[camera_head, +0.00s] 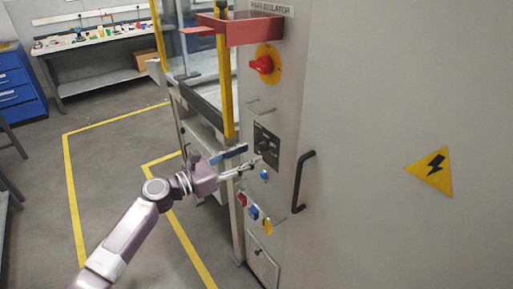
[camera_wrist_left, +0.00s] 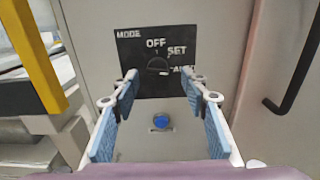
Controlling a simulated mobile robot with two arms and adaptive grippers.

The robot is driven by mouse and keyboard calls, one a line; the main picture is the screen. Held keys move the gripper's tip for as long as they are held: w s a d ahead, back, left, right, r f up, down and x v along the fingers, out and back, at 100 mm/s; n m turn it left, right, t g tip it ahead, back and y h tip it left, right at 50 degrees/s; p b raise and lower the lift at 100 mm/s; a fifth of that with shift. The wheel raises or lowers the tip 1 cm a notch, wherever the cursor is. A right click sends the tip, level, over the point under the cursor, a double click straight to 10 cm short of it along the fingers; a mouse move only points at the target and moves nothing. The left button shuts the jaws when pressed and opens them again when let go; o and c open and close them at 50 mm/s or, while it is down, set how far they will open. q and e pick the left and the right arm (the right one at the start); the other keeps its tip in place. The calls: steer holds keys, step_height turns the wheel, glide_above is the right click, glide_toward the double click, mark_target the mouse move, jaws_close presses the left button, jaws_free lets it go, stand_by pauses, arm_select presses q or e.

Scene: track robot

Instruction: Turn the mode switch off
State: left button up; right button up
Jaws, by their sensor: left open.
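The mode switch (camera_wrist_left: 158,66) is a dark rotary knob on a black plate (camera_wrist_left: 130,50) marked MODE, OFF, SET and a partly covered label at the right. The knob's exact pointing direction is hard to make out. In the head view the black plate (camera_head: 266,143) is on the grey cabinet's narrow front. My left gripper (camera_head: 247,163) is in front of it. In the left wrist view my left gripper (camera_wrist_left: 159,85) is open and empty, its blue-padded fingers to either side of the knob and apart from it. My right gripper is out of view.
A red main isolator switch (camera_head: 262,65) is above the plate. A blue button (camera_wrist_left: 160,122) is just below it, with more buttons (camera_head: 253,212) lower. A black door handle (camera_head: 301,181) stands out at the right. A yellow-posted frame (camera_head: 225,80) is close at the left.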

mark_target(258, 150)
arm_select(q)
steer(key=x, duration=0.2)
steer(key=shift+w+d, duration=0.2)
steer(key=shift+w, duration=0.1)
steer(key=shift+w+d+f, duration=0.1)
steer(key=shift+w+d, duration=0.3)
steer(key=shift+d, duration=0.15)
steer(key=shift+c, duration=1.8)
steer(key=c, duration=0.7)
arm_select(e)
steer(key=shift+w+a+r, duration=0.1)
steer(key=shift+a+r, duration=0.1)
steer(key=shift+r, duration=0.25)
